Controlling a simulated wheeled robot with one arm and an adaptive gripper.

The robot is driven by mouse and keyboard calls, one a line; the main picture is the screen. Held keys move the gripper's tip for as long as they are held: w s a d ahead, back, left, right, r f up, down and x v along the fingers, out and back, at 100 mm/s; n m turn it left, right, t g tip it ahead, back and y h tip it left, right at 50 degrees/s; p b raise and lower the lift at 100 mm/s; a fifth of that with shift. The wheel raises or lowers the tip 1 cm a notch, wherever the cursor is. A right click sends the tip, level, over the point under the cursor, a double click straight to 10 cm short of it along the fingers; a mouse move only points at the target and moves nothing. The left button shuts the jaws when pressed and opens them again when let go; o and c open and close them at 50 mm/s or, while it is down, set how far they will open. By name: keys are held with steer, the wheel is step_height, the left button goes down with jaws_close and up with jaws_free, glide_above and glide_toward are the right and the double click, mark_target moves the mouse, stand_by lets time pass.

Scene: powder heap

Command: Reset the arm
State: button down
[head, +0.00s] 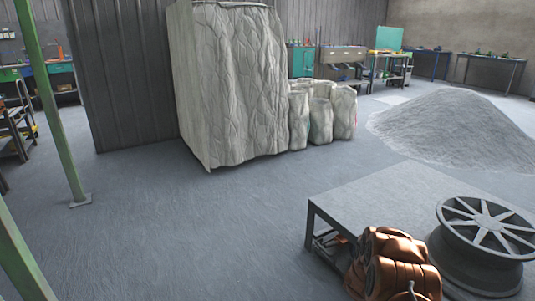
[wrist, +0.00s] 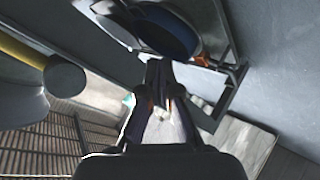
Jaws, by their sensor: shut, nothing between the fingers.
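My gripper (wrist: 158,75) shows in the middle of the wrist view, with its dark fingers together and nothing between them. It is not visible in the head view, so where it stands in the room cannot be told from there. The heap of grey powder (head: 455,128) lies on the floor at the right of the head view, apart from the other things.
A low grey table (head: 375,203) stands front right, with a large spoked reel (head: 482,240) and a copper-brown object (head: 395,265) near it. A wrapped block (head: 230,85) and white sacks (head: 320,112) stand behind. A green post (head: 52,100) rises left. Middle floor is clear.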

steer(key=a+r+y+p, duration=0.35)
steer(key=a+r, duration=0.35)
steer(key=r, duration=0.4)
steer(key=a+r+y+p, duration=0.2)
steer(key=a+r+p, duration=0.2)
steer(key=a+r, duration=0.55)
steer(key=s+a+r+g+y+p, duration=0.1)
steer(key=s+a+r+p, duration=0.15)
steer(key=r, duration=0.35)
steer(key=s+a+r+n+g+y+p, duration=0.1)
steer(key=s+a+r+p, duration=0.1)
steer(key=s+r, duration=0.3)
steer(key=s+a+r+y+p, duration=0.1)
steer(key=s+a+r+p, duration=0.15)
steer(key=r, duration=0.45)
steer(key=s+a+r+g+p, duration=0.35)
steer(key=s+r+p, duration=0.35)
steer(key=s+r, duration=1)
steer(key=s+d+r+g+p, duration=0.1)
steer(key=s+r+p, duration=0.1)
steer(key=s, duration=0.6)
steer(key=s+d+r+g+h+p, duration=0.1)
steer(key=s+r+p, duration=0.2)
steer(key=s+r, duration=0.2)
steer(key=s+d+r+m+g+p, duration=0.1)
steer(key=s+r, duration=0.3)
steer(key=s, duration=0.6)
steer(key=shift+s+d+g+h+p, duration=0.15)
steer(key=shift+s+g+h+p, duration=0.25)
steer(key=shift+p, duration=0.4)
